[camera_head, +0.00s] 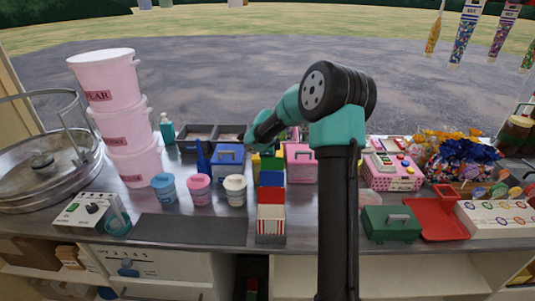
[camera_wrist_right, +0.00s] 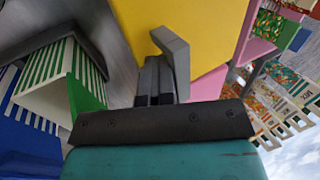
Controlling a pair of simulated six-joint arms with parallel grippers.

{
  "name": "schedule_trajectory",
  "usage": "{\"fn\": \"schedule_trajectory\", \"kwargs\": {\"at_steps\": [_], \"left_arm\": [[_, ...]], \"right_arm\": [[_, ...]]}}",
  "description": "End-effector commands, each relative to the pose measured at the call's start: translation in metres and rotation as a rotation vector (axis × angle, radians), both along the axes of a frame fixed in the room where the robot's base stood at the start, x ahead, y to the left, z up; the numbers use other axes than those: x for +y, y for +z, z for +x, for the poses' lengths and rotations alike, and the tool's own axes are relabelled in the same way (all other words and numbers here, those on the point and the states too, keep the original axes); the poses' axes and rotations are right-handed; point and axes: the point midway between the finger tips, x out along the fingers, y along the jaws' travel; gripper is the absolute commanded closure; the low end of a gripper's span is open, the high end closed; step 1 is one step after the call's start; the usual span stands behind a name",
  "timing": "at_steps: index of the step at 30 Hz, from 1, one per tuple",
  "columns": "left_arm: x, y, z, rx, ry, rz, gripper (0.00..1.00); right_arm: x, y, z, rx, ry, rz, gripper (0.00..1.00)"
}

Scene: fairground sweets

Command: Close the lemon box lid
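The lemon box is the yellow box; its yellow face (camera_wrist_right: 205,25) with a grey bar handle (camera_wrist_right: 176,52) fills the upper middle of the right wrist view. How far the lid is open is hidden. My left gripper is not in view.
A blue box (camera_head: 229,155) and a pink box (camera_head: 301,163) flank the yellow one. Striped cartons (camera_head: 271,224) stand in a row in front, one green-striped carton (camera_wrist_right: 65,85) close by my right gripper. A dark mat (camera_head: 192,229) lies clear at the front.

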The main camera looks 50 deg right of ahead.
Motion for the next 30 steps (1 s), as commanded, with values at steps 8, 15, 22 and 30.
{"fn": "schedule_trajectory", "kwargs": {"at_steps": [8, 15, 22, 30], "left_arm": [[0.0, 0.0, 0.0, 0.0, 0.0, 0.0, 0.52], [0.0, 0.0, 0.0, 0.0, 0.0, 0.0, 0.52], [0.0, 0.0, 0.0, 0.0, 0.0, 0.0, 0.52], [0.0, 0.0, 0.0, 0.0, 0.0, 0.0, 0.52]], "right_arm": [[-0.007, -0.015, 0.004, -0.005, 0.0, -0.001, 1.0], [-0.007, -0.016, 0.004, -0.005, 0.001, -0.001, 1.0], [-0.007, -0.018, 0.004, -0.005, 0.001, -0.001, 1.0], [-0.007, -0.024, 0.004, -0.005, 0.001, 0.0, 1.0]]}}
